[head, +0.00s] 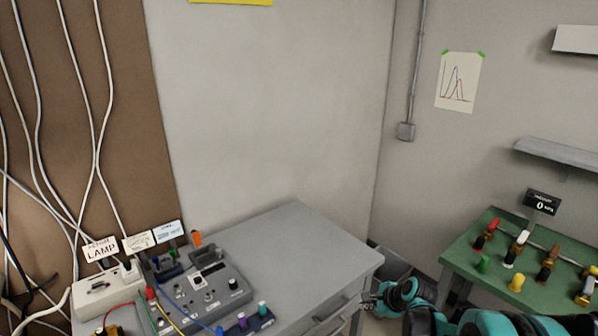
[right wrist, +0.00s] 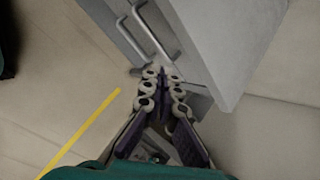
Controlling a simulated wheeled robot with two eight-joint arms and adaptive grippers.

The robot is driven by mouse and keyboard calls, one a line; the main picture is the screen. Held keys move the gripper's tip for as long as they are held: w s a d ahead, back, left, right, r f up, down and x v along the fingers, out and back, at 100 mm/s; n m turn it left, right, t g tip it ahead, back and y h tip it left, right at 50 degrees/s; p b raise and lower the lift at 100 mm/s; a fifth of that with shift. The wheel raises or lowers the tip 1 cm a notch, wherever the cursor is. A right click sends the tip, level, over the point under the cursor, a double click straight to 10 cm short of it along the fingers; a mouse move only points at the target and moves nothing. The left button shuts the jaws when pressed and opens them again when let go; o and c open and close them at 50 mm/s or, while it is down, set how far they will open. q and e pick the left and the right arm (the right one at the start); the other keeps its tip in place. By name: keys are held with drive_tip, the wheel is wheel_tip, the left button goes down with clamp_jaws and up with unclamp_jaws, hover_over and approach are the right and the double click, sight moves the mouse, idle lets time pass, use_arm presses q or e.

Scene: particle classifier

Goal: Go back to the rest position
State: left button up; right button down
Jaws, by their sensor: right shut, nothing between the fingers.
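My right gripper (head: 370,302) shows at the bottom of the head view, just right of the grey cabinet's front corner. My teal and black right arm reaches in from the lower right edge. My left gripper is not in view.
The grey cabinet (head: 300,240) carries a control box (head: 208,285) with knobs and wires, and a white lamp box (head: 97,288). A green table (head: 462,262) with several coloured pegs stands at right. A grey bin (head: 392,264) sits behind my gripper. A yellow floor line (right wrist: 80,133) runs at left.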

drive_tip(key=s+a+r+n+h, duration=0.2)
drive_tip(key=s+a+r+n, duration=0.1)
drive_tip(key=s+r+n, duration=0.95)
drive_tip(key=s+n+h, duration=0.1)
drive_tip(key=s+n, duration=0.6)
drive_tip(key=s, duration=0.9)
drive_tip(key=shift+f+t+h, duration=0.3)
drive_tip(key=shift+f+h, duration=0.1)
drive_tip(key=shift+n, duration=0.25)
